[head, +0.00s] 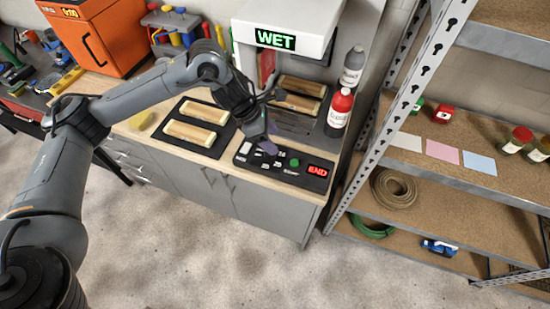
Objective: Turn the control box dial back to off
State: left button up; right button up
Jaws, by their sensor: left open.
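The control box (290,170) is a black panel at the front edge of the workbench, with white markings, a green round button (295,162) and a red lit display (318,170) reading "END". My left gripper (262,146) is just above the left part of the panel, pointing down, with its jaws open. The dial itself is hard to make out, as the gripper covers part of the panel there. I cannot tell whether a finger touches the dial. My right gripper is not in view.
Behind the panel stands a white machine (285,25) with a green "WET" sign. A red bottle (340,110) and a grey bottle (353,66) stand to its right. A metal shelf (385,120) rises at right.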

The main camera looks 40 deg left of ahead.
pick_arm(q)
jog(key=s+a+r+m, duration=0.1)
jog(key=s+a+r, duration=0.1)
jog(key=a, duration=0.3)
jog(key=shift+g, duration=0.5)
jog(key=b+x, duration=0.2)
jog(key=x, duration=0.7)
jog(key=shift+w+f, duration=0.2)
jog(key=shift+w, duration=0.05)
jog(key=shift+w+d+f, duration=0.1)
jog(key=shift+d+f, duration=0.1)
jog(key=shift+f, duration=0.4)
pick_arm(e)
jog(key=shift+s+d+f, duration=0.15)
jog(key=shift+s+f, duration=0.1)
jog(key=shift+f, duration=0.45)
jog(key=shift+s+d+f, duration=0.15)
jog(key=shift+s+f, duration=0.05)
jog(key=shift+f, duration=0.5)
pick_arm(q)
jog(key=c, duration=1)
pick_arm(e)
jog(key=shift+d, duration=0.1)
